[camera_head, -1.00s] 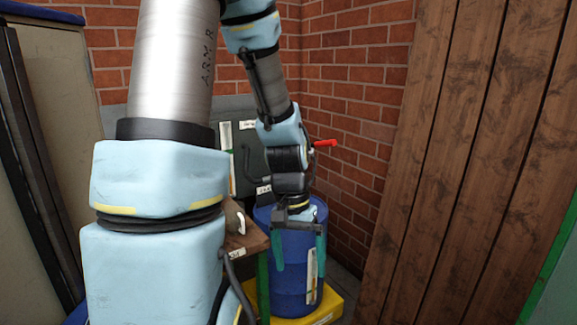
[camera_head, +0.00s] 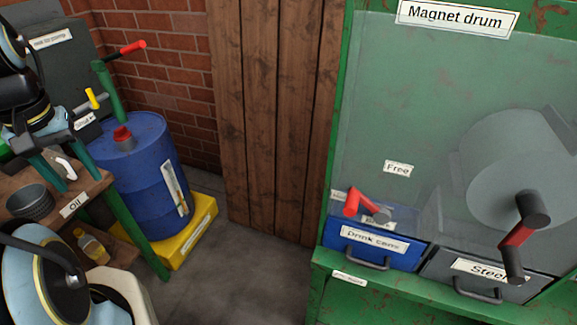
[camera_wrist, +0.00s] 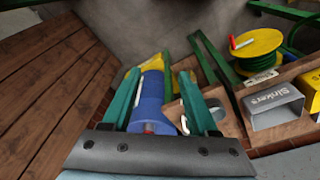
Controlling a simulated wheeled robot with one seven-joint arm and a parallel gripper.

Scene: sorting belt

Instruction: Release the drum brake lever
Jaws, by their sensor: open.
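The magnet drum cabinet (camera_head: 347,130) stands at the right of the head view, with a grey drum (camera_head: 510,165) behind its clear panel. A short red lever (camera_head: 362,203) with a grey pivot sits on its front, below a "Free" label (camera_head: 398,168); a label under it is partly hidden. A black crank with a red middle (camera_head: 517,237) is further right. My gripper (camera_head: 62,172) is at the far left, over the wooden table and well away from the lever. Its teal fingers are open and empty, also in the wrist view (camera_wrist: 160,108), where no lever shows.
A blue barrel (camera_head: 150,190) with a hand pump stands on a yellow base (camera_head: 200,225). The wooden table (camera_head: 95,185) holds a dark bowl (camera_head: 30,200). "Drink cans" (camera_head: 372,250) and "Steel" (camera_head: 480,280) drawers sit below the lever. Floor between is clear.

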